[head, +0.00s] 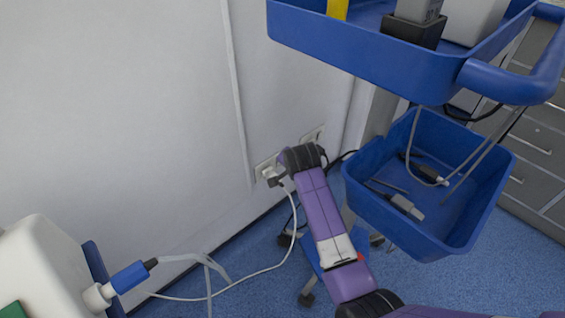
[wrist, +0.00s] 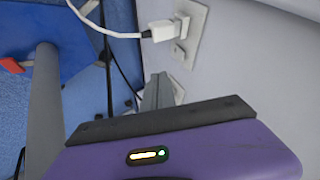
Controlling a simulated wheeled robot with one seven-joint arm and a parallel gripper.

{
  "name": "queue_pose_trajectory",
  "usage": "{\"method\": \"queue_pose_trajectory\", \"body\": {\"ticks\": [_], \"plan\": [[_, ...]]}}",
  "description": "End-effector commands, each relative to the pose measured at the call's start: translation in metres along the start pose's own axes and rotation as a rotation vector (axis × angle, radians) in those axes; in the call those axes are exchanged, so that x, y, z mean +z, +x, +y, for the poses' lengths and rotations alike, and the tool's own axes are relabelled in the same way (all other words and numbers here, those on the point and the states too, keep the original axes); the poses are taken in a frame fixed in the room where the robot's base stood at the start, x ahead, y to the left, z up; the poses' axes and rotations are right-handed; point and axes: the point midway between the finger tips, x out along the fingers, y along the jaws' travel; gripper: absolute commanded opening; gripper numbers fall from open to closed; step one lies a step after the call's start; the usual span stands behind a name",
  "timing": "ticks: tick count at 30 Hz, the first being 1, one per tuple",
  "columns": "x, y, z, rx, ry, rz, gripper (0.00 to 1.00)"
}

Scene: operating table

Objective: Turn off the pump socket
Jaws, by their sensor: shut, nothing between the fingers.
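A white wall socket plate (wrist: 196,22) with a white plug (wrist: 160,31) in it is at the top of the wrist view. A small switch (wrist: 178,49) sits beside the plug; I cannot tell its position. In the head view the plate (head: 262,166) and plug (head: 273,176) are on the wall, just left of my arm's end. My gripper (wrist: 161,80) is shut and empty, its grey fingers pointing at the wall below the plug. A second plate (wrist: 178,90) is partly hidden behind the fingers. In the head view my wrist hides the fingers.
A blue trolley has an upper tray (head: 330,40) and a lower bin (head: 440,240) holding cables, close right of my arm. A white cable (head: 265,270) runs from the plug across the floor. A white device (head: 45,265) stands lower left. The left wall is bare.

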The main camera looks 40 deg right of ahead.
Motion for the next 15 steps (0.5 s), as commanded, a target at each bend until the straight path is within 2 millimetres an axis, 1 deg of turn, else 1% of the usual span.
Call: {"method": "queue_pose_trajectory", "body": {"ticks": [5,8,11,15], "plan": [[0.0,0.002,0.0,0.0,-0.001,0.0,0.0],[0.001,0.009,0.001,0.0,0.0,0.0,0.0],[0.002,0.023,0.001,0.0,0.001,0.0,0.0],[0.002,0.051,0.002,0.001,0.001,0.0,0.0]]}}
